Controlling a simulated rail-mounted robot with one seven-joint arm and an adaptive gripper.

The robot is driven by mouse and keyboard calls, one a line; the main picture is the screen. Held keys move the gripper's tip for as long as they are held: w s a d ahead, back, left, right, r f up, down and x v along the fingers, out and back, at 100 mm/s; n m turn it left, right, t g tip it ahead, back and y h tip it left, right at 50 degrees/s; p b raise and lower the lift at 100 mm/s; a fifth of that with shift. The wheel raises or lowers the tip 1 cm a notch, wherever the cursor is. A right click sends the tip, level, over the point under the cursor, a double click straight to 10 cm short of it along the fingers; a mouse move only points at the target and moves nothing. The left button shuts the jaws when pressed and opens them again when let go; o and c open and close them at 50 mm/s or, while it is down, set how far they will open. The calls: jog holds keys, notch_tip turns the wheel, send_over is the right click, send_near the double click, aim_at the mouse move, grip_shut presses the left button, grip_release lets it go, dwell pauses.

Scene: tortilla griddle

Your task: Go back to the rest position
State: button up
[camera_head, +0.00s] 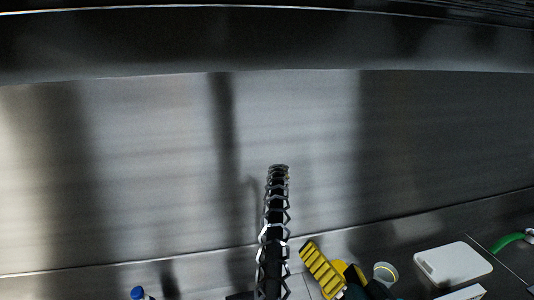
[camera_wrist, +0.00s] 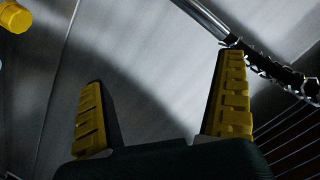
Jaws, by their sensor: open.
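My gripper (camera_wrist: 163,70) shows in the wrist view with its two yellow-padded fingers wide apart. Nothing is between them, and bare grey metal lies beyond. In the head view my gripper (camera_head: 322,268) is low, right of centre, with one ridged yellow finger clearly seen. The rest of it is dark and partly cut off by the bottom edge.
A dark, silver-linked chain-like column (camera_head: 273,225) stands close left of my gripper. A pale cup (camera_head: 385,273), a white flat box (camera_head: 453,264) and a green item (camera_head: 512,241) are to the right. A blue-capped bottle (camera_head: 138,293) is lower left. A yellow object (camera_wrist: 14,16) shows in the wrist view.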

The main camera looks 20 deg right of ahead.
jog(key=s+a+r+n+t+y, duration=0.1)
jog(key=s+a+r+n+t, duration=0.25)
jog(key=a+r, duration=0.4)
jog(key=s+a+r+n+t, duration=0.2)
jog(key=a+r+n, duration=0.3)
jog(key=a+r, duration=0.25)
notch_tip(320, 180, up, 20)
jog(key=p, duration=1.8)
jog(key=shift+s+f+t, duration=0.25)
jog(key=shift+s+t, duration=0.05)
jog(key=shift+t, duration=0.05)
